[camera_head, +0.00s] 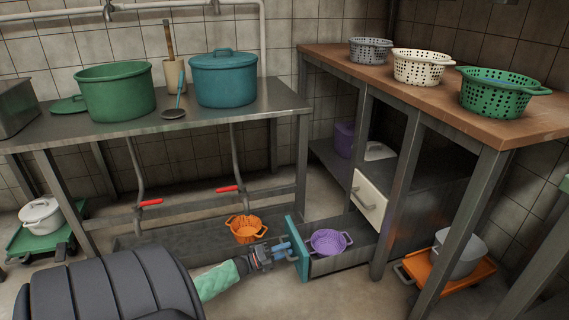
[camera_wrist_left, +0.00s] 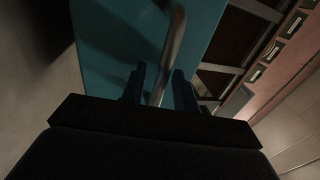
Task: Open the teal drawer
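The teal drawer (camera_head: 297,248) is under the wooden-top counter, at the lower middle of the head view. It stands pulled out, and a purple colander (camera_head: 328,242) sits in its grey box behind the teal front. My left gripper (camera_head: 281,251) is at the front of the drawer. In the left wrist view, the drawer's teal front (camera_wrist_left: 110,35) fills the upper middle. Its metal handle (camera_wrist_left: 172,45) runs between the fingers of my left gripper (camera_wrist_left: 160,88), which look closed around it. Exact finger contact is dark. My right gripper is in neither view.
An orange colander (camera_head: 246,228) sits on the low shelf left of the drawer. A cream drawer (camera_head: 369,200) is above right. An orange cart (camera_head: 451,270) with a pot stands at right. Metal table legs (camera_head: 301,165) rise nearby. Floor in front is clear.

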